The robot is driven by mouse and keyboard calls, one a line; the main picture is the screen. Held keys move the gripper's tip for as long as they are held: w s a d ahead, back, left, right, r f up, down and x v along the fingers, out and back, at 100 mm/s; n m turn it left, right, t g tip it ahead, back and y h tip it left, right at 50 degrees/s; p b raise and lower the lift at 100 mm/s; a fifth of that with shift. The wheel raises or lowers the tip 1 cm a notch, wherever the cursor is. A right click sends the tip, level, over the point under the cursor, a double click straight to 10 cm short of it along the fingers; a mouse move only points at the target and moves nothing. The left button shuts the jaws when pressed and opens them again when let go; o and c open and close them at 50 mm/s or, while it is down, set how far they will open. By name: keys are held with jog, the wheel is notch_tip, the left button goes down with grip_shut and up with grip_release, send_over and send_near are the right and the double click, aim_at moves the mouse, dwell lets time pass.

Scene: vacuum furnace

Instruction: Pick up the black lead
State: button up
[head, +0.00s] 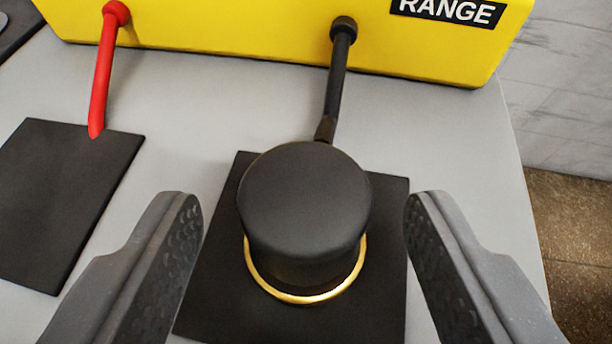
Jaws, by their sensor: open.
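The black lead (304,210) has a thick round black head with a gold ring near its foot, standing upright on a dark square pad (208,290). Its black cable (337,85) runs up from behind the head to the yellow box. My gripper (308,225) is open, with one grey finger to the left of the head and one to the right. Both fingers are clear of the head, with a gap on each side. The foot of the lead below the gold ring is hidden.
A yellow box (250,30) marked RANGE stands behind. A red lead (103,75) hangs from it at the left, ending by a second dark pad (60,200). The grey tabletop (455,150) ends at the right, with brown floor (580,240) beyond.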

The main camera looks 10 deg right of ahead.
aim_at(305, 175)
jog(key=b+x, duration=0.1)
jog(key=x, duration=0.3)
jog(key=shift+w, duration=0.15)
jog(key=shift+r, duration=0.1)
jog(key=c, duration=1.2)
jog(key=shift+r, duration=0.15)
